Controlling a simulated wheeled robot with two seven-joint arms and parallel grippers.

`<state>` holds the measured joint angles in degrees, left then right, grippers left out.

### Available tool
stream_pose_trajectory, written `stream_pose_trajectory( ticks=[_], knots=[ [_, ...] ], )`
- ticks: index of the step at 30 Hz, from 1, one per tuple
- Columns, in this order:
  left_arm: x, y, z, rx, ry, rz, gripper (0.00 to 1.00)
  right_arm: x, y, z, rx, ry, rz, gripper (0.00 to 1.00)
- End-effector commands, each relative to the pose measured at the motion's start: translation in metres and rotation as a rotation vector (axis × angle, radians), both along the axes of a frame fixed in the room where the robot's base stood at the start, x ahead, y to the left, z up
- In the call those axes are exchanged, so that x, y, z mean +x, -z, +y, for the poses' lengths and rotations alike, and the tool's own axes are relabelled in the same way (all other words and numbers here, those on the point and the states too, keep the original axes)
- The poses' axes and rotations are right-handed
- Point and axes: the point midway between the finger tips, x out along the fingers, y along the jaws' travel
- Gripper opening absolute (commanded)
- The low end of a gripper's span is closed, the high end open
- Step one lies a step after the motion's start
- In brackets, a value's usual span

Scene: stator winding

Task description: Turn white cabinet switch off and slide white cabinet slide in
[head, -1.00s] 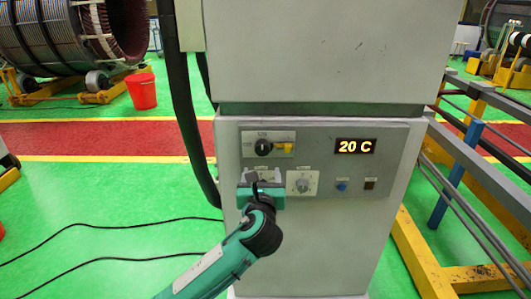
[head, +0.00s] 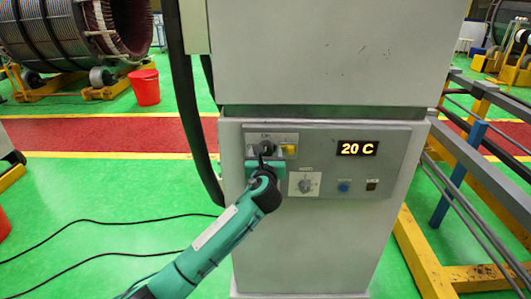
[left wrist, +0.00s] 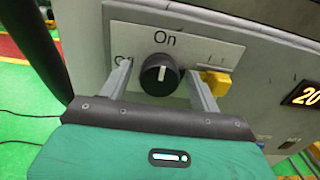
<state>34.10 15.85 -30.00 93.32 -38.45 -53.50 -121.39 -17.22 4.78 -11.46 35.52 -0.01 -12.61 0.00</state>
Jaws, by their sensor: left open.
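The white cabinet (head: 310,235) stands in the middle of the head view, with a grey control panel on its front. Its black rotary switch (left wrist: 160,75) sits on a white plate marked "On" in the left wrist view, its white line pointing up toward "On". My left gripper (left wrist: 160,78) is open, with one finger on each side of the knob; I cannot tell whether they touch it. In the head view the left gripper (head: 265,152) covers part of the knob. A yellow piece (left wrist: 216,84) sits right of the knob; I cannot tell whether it is the slide. My right gripper is not in view.
The panel has a lit "20 C" display (head: 357,149), a white dial (head: 305,183) and a blue button (head: 344,187). A black hose (head: 190,110) runs down the cabinet's left side. Yellow and grey rails (head: 425,225) stand at the right.

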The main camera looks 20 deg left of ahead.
Motion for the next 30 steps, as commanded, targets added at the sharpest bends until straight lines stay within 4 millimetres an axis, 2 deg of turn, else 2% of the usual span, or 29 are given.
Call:
stream_pose_trajectory(
  ticks=[3,10,20,30],
  knots=[
    [-0.0001,0.0000,0.0001,0.000,0.000,0.000,0.63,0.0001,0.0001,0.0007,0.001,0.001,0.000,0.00],
    [-0.0002,0.0001,0.0001,0.000,0.000,0.000,0.19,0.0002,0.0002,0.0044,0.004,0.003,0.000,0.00],
    [-0.0003,0.0001,0.0000,-0.038,0.000,-0.010,0.19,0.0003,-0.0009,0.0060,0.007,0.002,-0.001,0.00],
    [-0.0002,-0.0006,0.0008,-0.252,-0.002,-0.073,0.19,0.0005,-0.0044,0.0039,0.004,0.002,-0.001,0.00]
  ],
)
